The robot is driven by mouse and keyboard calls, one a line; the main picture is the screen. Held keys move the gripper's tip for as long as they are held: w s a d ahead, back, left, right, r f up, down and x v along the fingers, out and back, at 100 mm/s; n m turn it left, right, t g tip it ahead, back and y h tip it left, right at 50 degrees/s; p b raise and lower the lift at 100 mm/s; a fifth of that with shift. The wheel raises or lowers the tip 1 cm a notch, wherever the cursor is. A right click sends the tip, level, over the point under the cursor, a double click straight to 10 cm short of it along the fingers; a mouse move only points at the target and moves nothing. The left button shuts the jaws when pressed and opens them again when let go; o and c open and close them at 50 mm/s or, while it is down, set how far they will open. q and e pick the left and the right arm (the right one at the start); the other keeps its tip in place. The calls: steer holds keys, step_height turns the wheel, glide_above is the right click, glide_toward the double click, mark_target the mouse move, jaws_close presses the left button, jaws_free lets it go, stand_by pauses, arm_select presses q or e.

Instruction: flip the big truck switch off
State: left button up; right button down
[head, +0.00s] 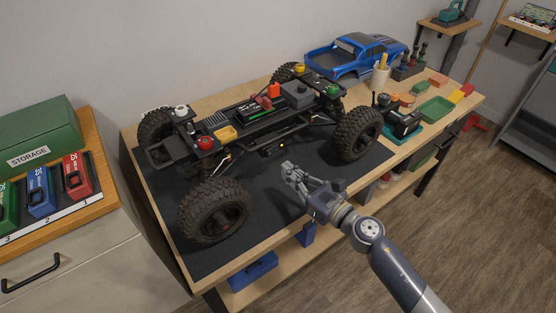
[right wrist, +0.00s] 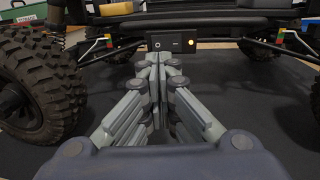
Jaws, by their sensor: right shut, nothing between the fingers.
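The big truck (head: 250,120) is a bare crawler chassis with large black tyres, standing on a dark mat on the workbench. Its switch box (right wrist: 175,43) is on the near side of the chassis, with a round mark, a dark rocker and a lit orange light; it also shows in the head view (head: 272,149). My right gripper (head: 287,168) is shut and empty over the mat, in front of the box. In the right wrist view its fingertips (right wrist: 157,60) are just below the switch box; whether they touch cannot be told. My left gripper is not in view.
A front wheel (head: 213,210) and a rear wheel (head: 357,133) flank the gripper. A blue truck body (head: 352,57) sits at the back of the bench. A green tray (head: 436,109) and tools lie at the right. The mat (head: 240,258) is clear near the front edge.

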mark_target(273, 151)
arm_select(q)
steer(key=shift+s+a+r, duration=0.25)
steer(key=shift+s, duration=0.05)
arm_select(e)
steer(key=x, duration=0.5)
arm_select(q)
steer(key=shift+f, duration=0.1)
